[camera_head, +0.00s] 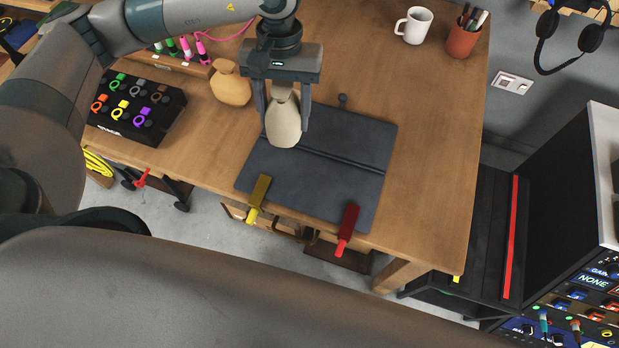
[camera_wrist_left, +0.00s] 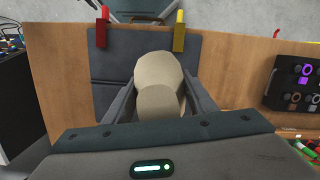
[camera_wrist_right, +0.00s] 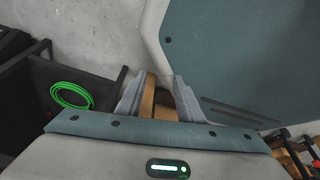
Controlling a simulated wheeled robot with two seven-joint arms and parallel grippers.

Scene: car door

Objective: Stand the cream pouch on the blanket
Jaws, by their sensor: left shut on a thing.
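The cream pouch (camera_head: 283,125) has a rounded body and a narrower neck. My left gripper (camera_head: 283,108) is shut on it near the neck, with one finger on each side. The pouch also shows between the fingers in the left wrist view (camera_wrist_left: 158,75). It is over the upper left part of the dark grey blanket (camera_head: 345,175), which lies flat on the wooden table. I cannot tell whether its base touches the blanket.
A tan pouch (camera_head: 230,85) stands just left of my left gripper. A yellow clamp (camera_head: 259,190) and a red clamp (camera_head: 347,225) grip the blanket's front edge. A white mug (camera_head: 415,25) and a pen cup (camera_head: 463,40) stand at the back right. The table's right side is clear.

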